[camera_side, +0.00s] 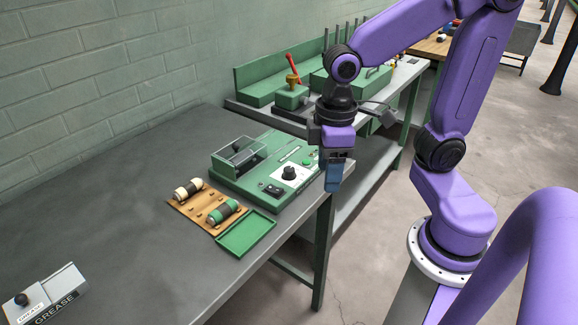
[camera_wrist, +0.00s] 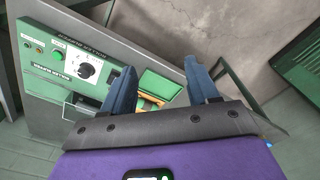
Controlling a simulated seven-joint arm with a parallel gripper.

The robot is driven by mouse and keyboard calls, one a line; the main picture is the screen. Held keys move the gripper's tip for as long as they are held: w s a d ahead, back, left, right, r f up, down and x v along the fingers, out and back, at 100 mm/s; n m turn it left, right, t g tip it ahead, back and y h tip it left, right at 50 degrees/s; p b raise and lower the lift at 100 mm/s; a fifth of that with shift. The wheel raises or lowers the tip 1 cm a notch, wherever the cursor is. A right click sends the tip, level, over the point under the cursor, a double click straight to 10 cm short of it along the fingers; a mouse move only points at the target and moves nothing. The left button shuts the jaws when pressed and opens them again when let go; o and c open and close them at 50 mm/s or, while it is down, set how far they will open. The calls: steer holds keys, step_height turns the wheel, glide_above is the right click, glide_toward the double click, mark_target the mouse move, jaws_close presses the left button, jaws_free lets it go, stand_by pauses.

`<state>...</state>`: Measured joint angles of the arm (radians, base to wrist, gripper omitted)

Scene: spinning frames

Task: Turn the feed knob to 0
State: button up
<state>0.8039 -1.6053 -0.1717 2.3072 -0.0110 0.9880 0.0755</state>
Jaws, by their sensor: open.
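The feed knob (camera_side: 289,173) is a round black knob on a white dial plate, on the top panel of a green machine (camera_side: 232,184). In the wrist view the knob (camera_wrist: 87,71) is at the upper left of my fingers, its pointer setting too small to read. My gripper (camera_side: 333,178) is to the right of the knob in the side view, pointing down near the table's edge. In the wrist view its two blue fingers (camera_wrist: 162,88) are apart with nothing held between them. The gripper and knob are apart.
A green tray (camera_side: 246,234) and a wooden board (camera_side: 197,207) with spools lie in front of the machine. A grease box (camera_side: 45,297) stands at the lower left.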

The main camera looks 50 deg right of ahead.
steer(key=w+d+r+m, duration=0.25)
steer(key=w+m, duration=0.25)
steer(key=w, duration=0.5)
steer(key=m, duration=0.5)
glide_toward(289, 169)
step_height(289, 169, down, 9)
steer(key=shift+r, duration=0.1)
steer(key=shift+c, duration=0.2)
steer(key=shift+w, duration=0.1)
steer(key=c, duration=1)
